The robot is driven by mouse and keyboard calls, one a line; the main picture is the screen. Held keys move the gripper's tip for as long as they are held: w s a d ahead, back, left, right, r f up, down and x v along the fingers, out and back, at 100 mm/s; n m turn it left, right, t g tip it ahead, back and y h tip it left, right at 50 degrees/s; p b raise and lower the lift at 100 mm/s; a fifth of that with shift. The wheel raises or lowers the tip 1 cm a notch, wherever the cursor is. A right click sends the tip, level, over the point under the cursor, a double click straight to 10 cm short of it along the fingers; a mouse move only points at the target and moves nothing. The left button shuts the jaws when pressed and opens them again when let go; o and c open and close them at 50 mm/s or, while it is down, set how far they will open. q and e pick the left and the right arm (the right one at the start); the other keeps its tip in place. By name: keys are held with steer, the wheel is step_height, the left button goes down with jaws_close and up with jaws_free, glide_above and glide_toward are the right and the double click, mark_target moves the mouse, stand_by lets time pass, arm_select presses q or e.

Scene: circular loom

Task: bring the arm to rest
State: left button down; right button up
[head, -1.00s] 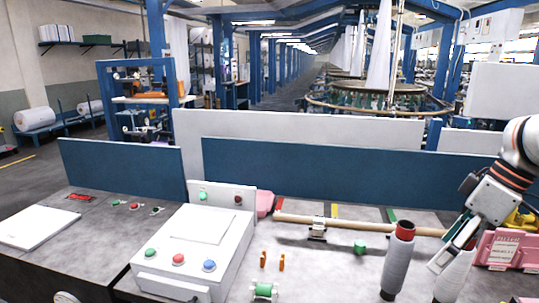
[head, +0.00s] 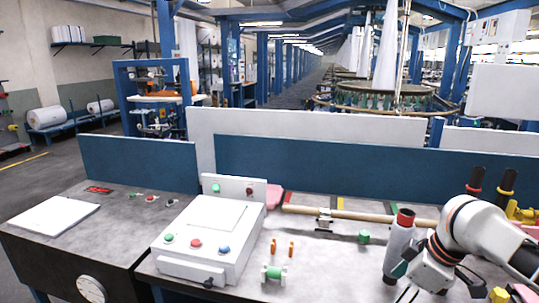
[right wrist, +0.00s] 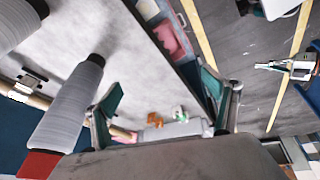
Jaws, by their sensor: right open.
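My right gripper (head: 402,288) comes in from the right and points down and left, low beside a grey yarn cone with a red top (head: 398,250). In the right wrist view my right gripper (right wrist: 160,108) has its two teal fingers spread, with nothing between them. A grey cone (right wrist: 72,105) with a red end lies to the left of the fingers there, apart from them as far as I can tell. Part of another cone (right wrist: 15,22) shows at the upper left corner. My left gripper does not show in the head view.
A white control box (head: 205,240) with coloured buttons stands on the grey table. A wooden rod (head: 370,215), orange clips (head: 282,247) and a green spool (head: 273,273) lie to its right. A blue panel (head: 330,165) closes the back. Open floor (right wrist: 255,95) shows beyond the table edge.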

steer(key=s+a+f+t, duration=0.3)
steer(key=a+f, duration=0.4)
steer(key=f, duration=0.4)
steer(key=s+d+f+m+h, duration=0.2)
steer(key=s+d+f+h, duration=0.15)
steer(key=s+d, duration=0.45)
steer(key=s+d+f+m+h, duration=0.2)
steer(key=s+d+h, duration=0.2)
steer(key=s+d, duration=0.4)
steer(key=w+a+f+m+t+y, duration=0.1)
steer(key=a+f+m+t+y, duration=0.2)
steer(key=a+f, duration=1.1)
steer(key=shift+a+f+t+y, duration=0.2)
steer(key=shift+f+t+y, duration=0.3)
steer(key=shift+f+y, duration=1.05)
steer(key=shift+w+r+y, duration=0.1)
steer(key=shift+r+y, duration=0.2)
steer(key=shift+r, duration=0.05)
